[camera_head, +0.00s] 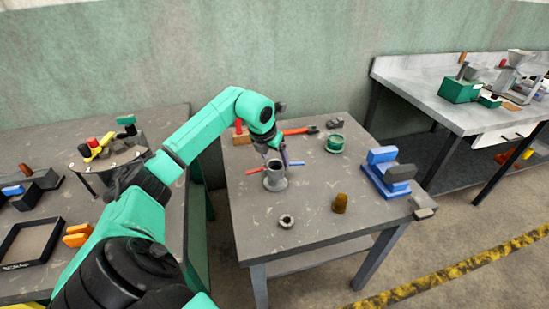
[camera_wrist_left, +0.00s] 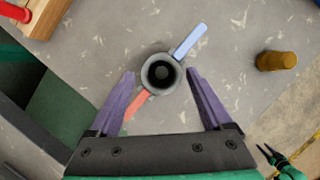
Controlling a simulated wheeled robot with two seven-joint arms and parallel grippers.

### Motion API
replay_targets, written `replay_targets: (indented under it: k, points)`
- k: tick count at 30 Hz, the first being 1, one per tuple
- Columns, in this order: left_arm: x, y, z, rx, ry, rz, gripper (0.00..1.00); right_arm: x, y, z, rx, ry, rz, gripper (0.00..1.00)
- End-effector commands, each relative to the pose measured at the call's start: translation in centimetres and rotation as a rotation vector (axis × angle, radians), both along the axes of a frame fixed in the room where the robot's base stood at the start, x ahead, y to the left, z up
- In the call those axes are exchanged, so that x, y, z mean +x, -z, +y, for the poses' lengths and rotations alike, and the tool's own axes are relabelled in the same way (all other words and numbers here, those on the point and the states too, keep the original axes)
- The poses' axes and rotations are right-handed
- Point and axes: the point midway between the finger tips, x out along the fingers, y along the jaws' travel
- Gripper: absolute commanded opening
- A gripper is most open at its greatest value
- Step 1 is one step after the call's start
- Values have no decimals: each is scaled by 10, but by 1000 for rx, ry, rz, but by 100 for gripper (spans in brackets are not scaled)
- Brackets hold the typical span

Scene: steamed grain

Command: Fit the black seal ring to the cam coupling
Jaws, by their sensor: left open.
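The cam coupling (camera_head: 275,181) is a grey upright cylinder on a flange, standing on the middle table, with one red and one blue lever arm. In the left wrist view the coupling (camera_wrist_left: 149,82) shows from above, its mouth dark inside with a greyer centre. I cannot tell whether a black seal ring lies in it. A small grey ring-like part with a dark hole (camera_head: 286,221) lies in front of it. My left gripper (camera_head: 278,156) is open above the coupling, its purple fingers (camera_wrist_left: 161,74) on either side of the mouth in that view.
A brown stopper-like piece (camera_head: 340,204) and a blue vice (camera_head: 390,184) stand right of the coupling. Behind are a green round container (camera_head: 334,144) and a red-handled tool (camera_head: 300,131). A black-rimmed scrap tray (camera_head: 50,243) is on the left table. The middle table's front is mostly clear.

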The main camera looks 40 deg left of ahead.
Motion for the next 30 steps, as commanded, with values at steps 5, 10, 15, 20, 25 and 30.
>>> replay_targets:
  k: [5, 10, 15, 20, 25, 30]
  points:
    - [-15, -37, -2, 5, 1, -5, 83, 0, 8, 0, 0, 0, 0, 50]
    - [-34, -87, -6, 3, 0, -6, 83, 0, 11, 0, 0, 0, 0, 50]
    - [-48, -120, -9, 0, 0, -2, 83, 0, 9, 0, 0, 0, 0, 50]
    - [-52, -128, -10, -1, 1, 1, 83, 0, 9, 0, 0, 0, 0, 50]
    - [-52, -127, -10, -1, 1, 1, 83, 0, 9, 0, 0, 0, 0, 50]
    - [-52, -127, -10, -1, 0, 1, 83, 0, 9, 0, 0, 0, 0, 50]
